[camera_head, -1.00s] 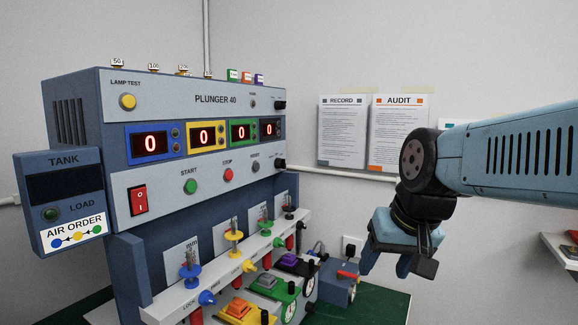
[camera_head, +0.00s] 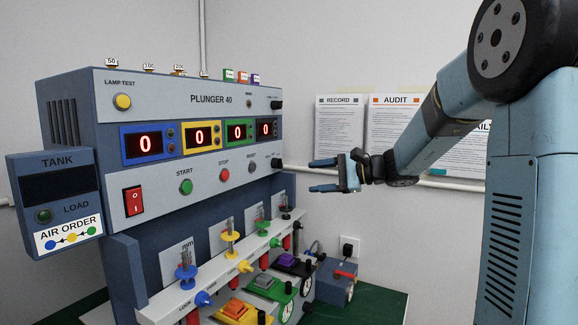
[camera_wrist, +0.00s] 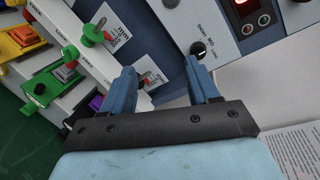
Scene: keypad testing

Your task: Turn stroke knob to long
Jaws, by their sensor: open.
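The knob with small labels around it, one reading MID, is a black knob (camera_wrist: 197,48) on the grey panel in the wrist view. Its pale pointer mark shows, but I cannot tell surely which label it faces. In the head view it appears to be the black knob (camera_head: 276,162) at the panel's lower right edge. My gripper (camera_head: 312,175) is open and empty, to the right of that knob, its fingers pointing left. In the wrist view my gripper (camera_wrist: 160,66) has its right fingertip just below the knob; the knob is not between the fingers.
Another black knob (camera_head: 277,104) is higher on the panel. Digital displays (camera_head: 265,128) and the reset button (camera_head: 253,164) are nearby. Coloured plungers (camera_head: 231,238) stand on a white ledge below. Paper sheets (camera_head: 338,140) and a pipe are on the wall behind my gripper.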

